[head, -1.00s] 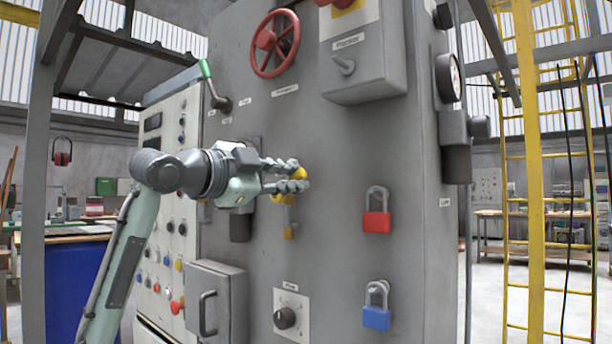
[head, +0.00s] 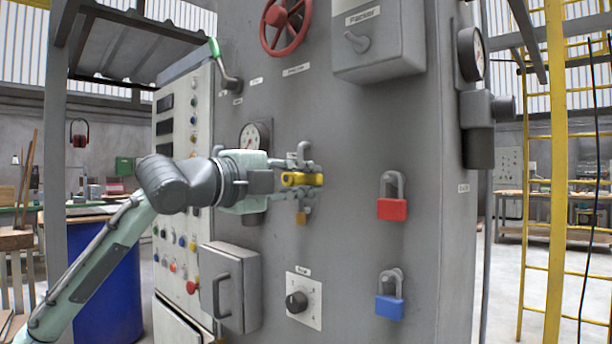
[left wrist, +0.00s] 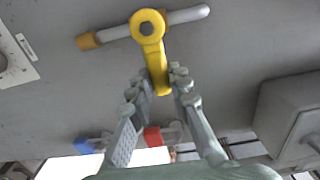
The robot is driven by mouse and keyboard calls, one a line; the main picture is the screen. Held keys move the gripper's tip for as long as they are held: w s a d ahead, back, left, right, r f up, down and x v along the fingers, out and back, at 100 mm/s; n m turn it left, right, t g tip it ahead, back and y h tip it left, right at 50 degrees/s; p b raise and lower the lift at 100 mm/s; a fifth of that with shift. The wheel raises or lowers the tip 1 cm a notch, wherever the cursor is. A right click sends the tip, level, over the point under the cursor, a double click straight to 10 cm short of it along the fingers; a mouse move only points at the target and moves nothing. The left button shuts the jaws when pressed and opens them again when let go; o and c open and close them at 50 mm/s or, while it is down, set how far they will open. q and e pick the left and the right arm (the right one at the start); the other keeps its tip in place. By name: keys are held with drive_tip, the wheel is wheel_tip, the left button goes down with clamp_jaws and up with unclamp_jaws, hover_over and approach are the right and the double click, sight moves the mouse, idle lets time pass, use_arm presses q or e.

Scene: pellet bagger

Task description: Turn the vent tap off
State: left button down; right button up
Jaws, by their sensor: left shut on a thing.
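The vent tap has a yellow lever handle (head: 303,179) on a short grey pipe with a brass end (head: 301,218), on the grey cabinet front. In the head view the pipe runs up and down and the handle lies level across it. The left wrist view also shows the yellow handle (left wrist: 153,50) square to the pipe (left wrist: 186,16). My left gripper (head: 300,192) is shut on the handle, one finger on each side; the fingers hide part of it. The tap's label cannot be made out. My right gripper is not in view.
A gauge (head: 255,136) sits behind my left wrist. A red padlock (head: 392,209), a blue padlock (head: 389,307), a dial (head: 297,302) and a small grey door box (head: 238,287) surround the tap. A red handwheel (head: 285,24) and a switch box (head: 378,50) are above.

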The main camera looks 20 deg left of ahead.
use_arm(q)
drive_tip(key=shift+d+f, duration=0.1)
drive_tip(key=shift+f, duration=0.05)
drive_tip(key=c, duration=1.5)
unclamp_jaws()
drive_tip(key=shift+c, duration=0.2)
drive_tip(key=shift+o, duration=0.7)
drive_tip(key=v, duration=1.2)
